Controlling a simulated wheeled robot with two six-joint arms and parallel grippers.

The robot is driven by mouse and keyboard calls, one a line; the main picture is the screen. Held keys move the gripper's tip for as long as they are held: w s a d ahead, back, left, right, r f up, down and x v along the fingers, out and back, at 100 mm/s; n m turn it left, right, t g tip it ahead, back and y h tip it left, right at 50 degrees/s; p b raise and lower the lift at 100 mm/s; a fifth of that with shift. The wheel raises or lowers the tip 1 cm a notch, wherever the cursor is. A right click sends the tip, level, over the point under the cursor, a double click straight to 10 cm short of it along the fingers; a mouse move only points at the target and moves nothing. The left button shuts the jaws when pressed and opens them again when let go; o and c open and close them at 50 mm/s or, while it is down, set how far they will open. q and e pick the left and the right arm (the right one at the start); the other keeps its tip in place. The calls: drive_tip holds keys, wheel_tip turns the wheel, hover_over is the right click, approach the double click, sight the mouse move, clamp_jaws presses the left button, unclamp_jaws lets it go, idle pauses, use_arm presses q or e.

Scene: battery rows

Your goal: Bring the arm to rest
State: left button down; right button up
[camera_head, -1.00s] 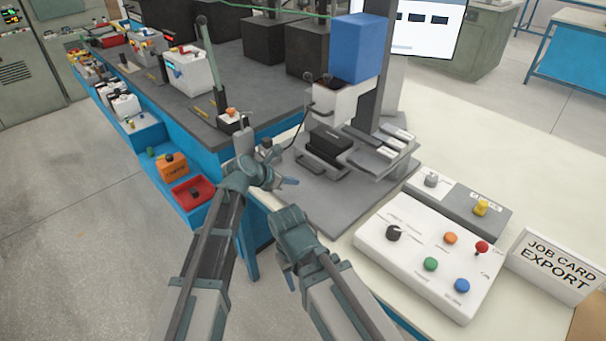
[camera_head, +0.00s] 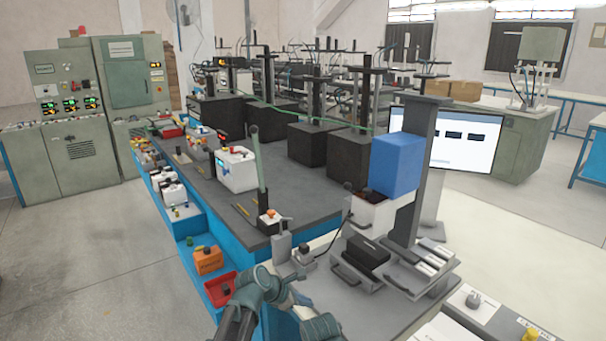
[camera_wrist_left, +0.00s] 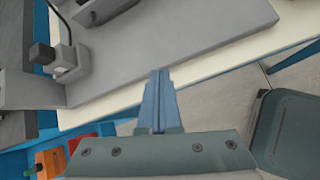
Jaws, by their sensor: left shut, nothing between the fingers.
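My left gripper (camera_head: 303,299) is low in the middle of the head view, beside the near corner of the grey bench plate. In the left wrist view its two blue fingers (camera_wrist_left: 158,100) are closed together with nothing between them. Below them there show the edge of the grey plate (camera_wrist_left: 200,30), the cream table edge and the floor. Part of my right arm shows at the bottom of the head view, but its gripper is not in view.
A press stand with a blue block (camera_head: 397,163) and a black block (camera_head: 367,250) stands close to the right. A red bin (camera_head: 220,288) and an orange box (camera_head: 208,260) sit on the blue step at left. Open floor (camera_head: 90,260) lies further left.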

use_arm(q)
drive_tip(key=s+a+f+m+g+y, duration=0.2)
drive_tip(key=s+a+f+m+y, duration=0.15)
drive_tip(key=s+a+m, duration=0.65)
drive_tip(key=s+a+f+m+g+y, duration=0.2)
drive_tip(key=s+a+m+y, duration=0.2)
drive_tip(key=s+a+m, duration=0.55)
drive_tip(key=s+d+r+m+p, duration=0.2)
drive_tip(key=d, duration=0.4)
drive_tip(key=s+d+r+m+g+p, duration=0.1)
drive_tip(key=s+d+m+p, duration=0.1)
drive_tip(key=d, duration=0.4)
drive_tip(key=shift+d+r+m+y, duration=0.15)
drive_tip(key=shift+r+m+y, duration=0.25)
drive_tip(key=shift+m, duration=0.35)
